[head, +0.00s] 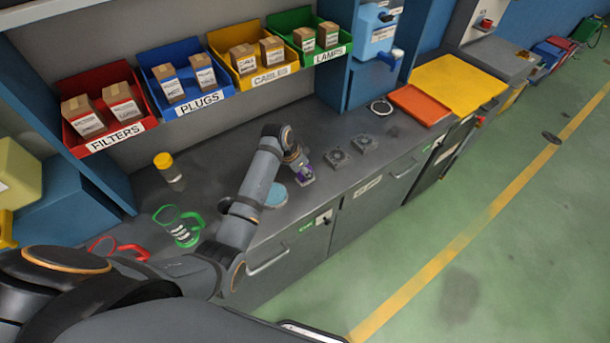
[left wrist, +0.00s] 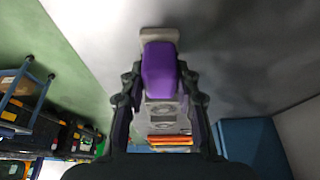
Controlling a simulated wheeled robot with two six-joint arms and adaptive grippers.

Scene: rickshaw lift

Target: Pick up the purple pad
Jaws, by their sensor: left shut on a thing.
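The purple pad (left wrist: 159,66) is between the fingers of my left gripper (left wrist: 160,88) in the left wrist view, and the gripper is shut on it. In the head view a small bit of the purple pad (head: 306,173) shows at the fingertips of my left gripper (head: 303,176), over the grey counter near its front edge. From these views I cannot tell whether the pad touches the counter. My right gripper is not in view.
A round blue-grey disc (head: 275,196) lies close to my left gripper, partly behind the arm. Two square grey fans (head: 338,158) lie to its right. Labelled bins (head: 195,100) line the back.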

